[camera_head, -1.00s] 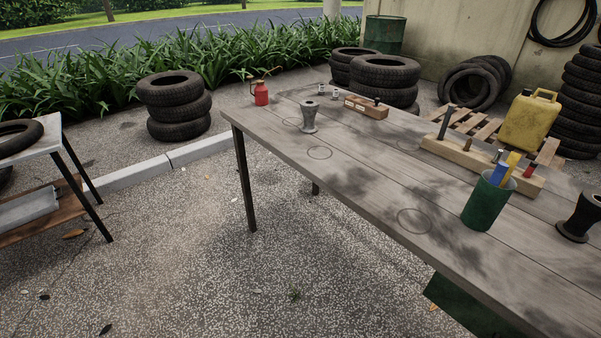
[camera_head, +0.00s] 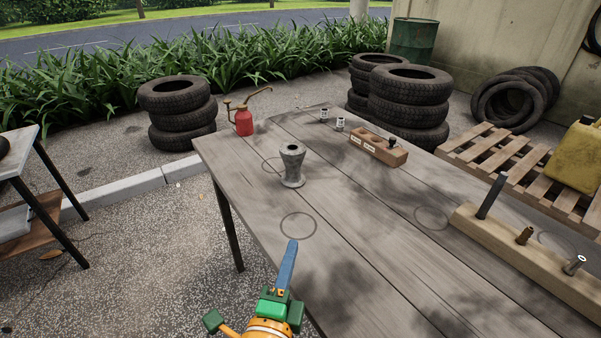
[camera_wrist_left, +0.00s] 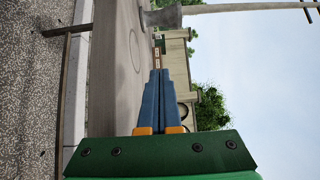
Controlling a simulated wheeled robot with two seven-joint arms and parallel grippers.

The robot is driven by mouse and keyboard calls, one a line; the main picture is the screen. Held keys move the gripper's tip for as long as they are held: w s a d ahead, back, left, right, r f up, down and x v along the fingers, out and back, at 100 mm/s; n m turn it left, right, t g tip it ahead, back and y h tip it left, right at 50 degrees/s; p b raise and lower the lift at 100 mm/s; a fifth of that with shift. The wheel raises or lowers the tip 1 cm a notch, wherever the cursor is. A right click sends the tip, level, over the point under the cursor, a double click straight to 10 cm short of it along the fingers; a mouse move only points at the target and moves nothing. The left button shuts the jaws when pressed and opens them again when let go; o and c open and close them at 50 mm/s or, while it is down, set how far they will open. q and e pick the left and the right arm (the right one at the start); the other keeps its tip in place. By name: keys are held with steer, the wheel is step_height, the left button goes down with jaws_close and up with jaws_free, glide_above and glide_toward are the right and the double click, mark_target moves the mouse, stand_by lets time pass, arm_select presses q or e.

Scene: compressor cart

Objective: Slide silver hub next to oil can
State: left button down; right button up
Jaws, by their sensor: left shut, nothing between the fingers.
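The silver hub (camera_head: 292,167) is a grey spool-shaped part standing upright on the wooden table, beside or partly over a drawn circle. The red oil can (camera_head: 244,121), with a thin bent spout, stands farther back near the table's left edge, clearly apart from the hub. My left gripper (camera_head: 289,246) has blue fingers, shut and empty, on the near side of the hub and apart from it. In the left wrist view the shut fingers (camera_wrist_left: 159,78) point along the table, and a grey flared part, seemingly the hub (camera_wrist_left: 166,17), shows at the top. My right gripper is out of view.
The table (camera_head: 345,235) has bare planks around the hub and between it and the can. Two small silver parts (camera_head: 340,124) and a wooden block (camera_head: 377,149) stand at the back. A long wooden holder (camera_head: 490,225) with upright pieces lies at right.

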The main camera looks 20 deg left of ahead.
arm_select(q)
steer(key=w, duration=0.2)
steer(key=w+p, duration=0.1)
steer(key=w, duration=0.2)
steer(key=w+a, duration=0.1)
steer(key=w, duration=0.1)
steer(key=shift+w+r, duration=0.15)
steer(key=shift+w, duration=0.1)
steer(key=b, duration=0.1)
glide_toward(293, 165)
steer(key=w+d+f, duration=0.1)
steer(key=w, duration=0.1)
steer(key=w+d, duration=0.1)
steer(key=w+d+f, duration=0.1)
steer(key=w+d, duration=0.1)
steer(key=shift+w+d+f, duration=0.1)
steer(key=shift+w+f, duration=0.2)
steer(key=shift+w+a+r, duration=0.1)
steer(key=shift+w+a, duration=0.8)
steer(key=shift+a, duration=0.1)
steer(key=shift+w+a, duration=0.4)
steer(key=shift+a, duration=0.15)
